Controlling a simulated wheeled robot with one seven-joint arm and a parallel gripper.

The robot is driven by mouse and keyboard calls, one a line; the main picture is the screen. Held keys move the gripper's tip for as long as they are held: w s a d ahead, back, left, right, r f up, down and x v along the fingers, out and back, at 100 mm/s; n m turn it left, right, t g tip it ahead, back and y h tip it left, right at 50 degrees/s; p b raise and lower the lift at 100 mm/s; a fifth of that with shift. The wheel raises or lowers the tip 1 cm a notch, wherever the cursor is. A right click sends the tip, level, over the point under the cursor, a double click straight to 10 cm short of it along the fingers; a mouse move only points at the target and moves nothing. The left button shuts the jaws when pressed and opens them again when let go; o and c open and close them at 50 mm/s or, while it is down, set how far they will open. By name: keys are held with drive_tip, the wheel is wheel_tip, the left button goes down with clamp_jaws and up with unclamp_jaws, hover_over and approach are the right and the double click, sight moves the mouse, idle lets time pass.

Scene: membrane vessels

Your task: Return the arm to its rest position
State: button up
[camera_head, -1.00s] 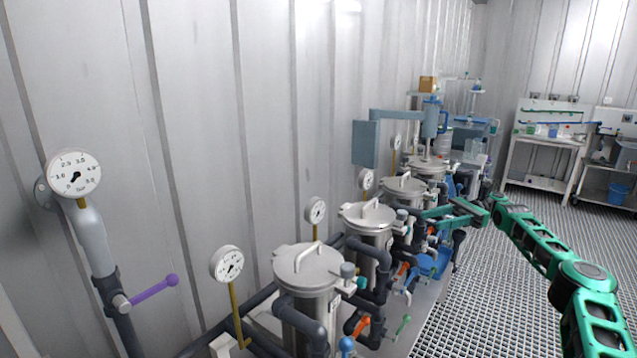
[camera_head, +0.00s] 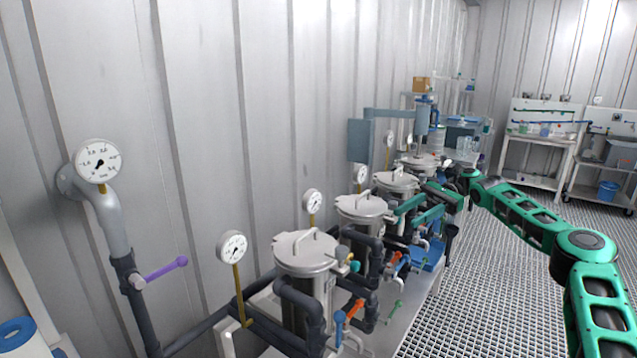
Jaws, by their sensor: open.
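My green arm (camera_head: 525,215) reaches in from the lower right, bent at the elbow. It extends over the row of metal vessels. My gripper (camera_head: 407,218) is at its far end, with two green fingers apart and pointing left. It appears beside the middle vessels, in front of their pipes and valves in the picture. Nothing shows between the fingers. I cannot tell whether the fingers touch any pipe.
Lidded vessels, including the nearest vessel (camera_head: 306,258), stand along the corrugated wall with gauges and coloured valve handles. A purple handle (camera_head: 166,269) juts out at left. Grated floor (camera_head: 480,300) is open on the right. A workbench (camera_head: 540,140) and blue bucket (camera_head: 607,192) stand farther back.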

drive_tip(key=s+a+f+n+t+h, duration=0.1)
drive_tip(key=s+a+n+h, duration=0.3)
drive_tip(key=s+a+h, duration=0.55)
drive_tip(key=s+d+r+t+h, duration=0.1)
drive_tip(key=s+d+t+h, duration=0.1)
drive_tip(key=s+d, duration=0.85)
drive_tip(key=s+d+t+h, duration=0.2)
drive_tip(key=s+d, duration=0.6)
drive_tip(key=s, duration=0.6)
drive_tip(key=s+d+f+t, duration=0.1)
drive_tip(key=s+d, duration=0.1)
drive_tip(key=s, duration=0.6)
drive_tip(key=s+d+f+n+t, duration=0.1)
drive_tip(key=s+d+f, duration=0.1)
drive_tip(key=s, duration=0.7)
drive_tip(key=shift+s+d, duration=0.2)
drive_tip(key=shift+d, duration=0.45)
drive_tip(key=shift+f, duration=0.1)
drive_tip(key=shift+w+f, duration=0.25)
drive_tip(key=shift+w, duration=0.35)
